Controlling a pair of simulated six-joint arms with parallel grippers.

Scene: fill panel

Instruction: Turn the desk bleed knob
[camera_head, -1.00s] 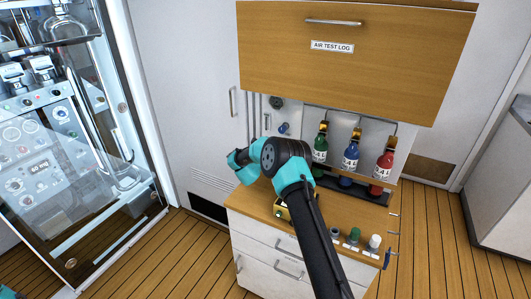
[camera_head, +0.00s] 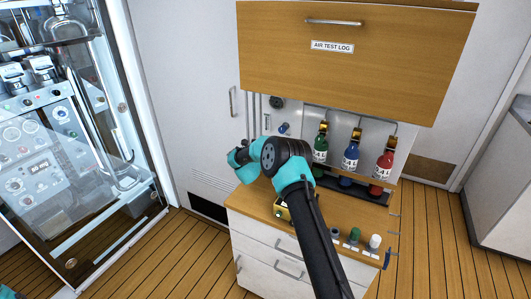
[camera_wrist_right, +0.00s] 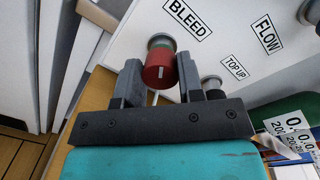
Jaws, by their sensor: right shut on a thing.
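The bleed knob (camera_wrist_right: 160,66) is red with a white mark and a green-grey collar, on a white panel beside the BLEED label (camera_wrist_right: 187,17) in the right wrist view. My right gripper (camera_wrist_right: 161,78) has one dark finger on each side of it and is shut on it. In the head view my right arm reaches over the wooden desk (camera_head: 345,211) to the panel, and its wrist and forearm hide the bleed knob.
A dark top-up knob (camera_wrist_right: 212,85) is close to the right finger. Green (camera_head: 320,144), blue (camera_head: 351,151) and red (camera_head: 385,164) bottles stand right of my arm. A wooden AIR TEST LOG cabinet (camera_head: 400,62) overhangs the desk. Small caps line its front edge.

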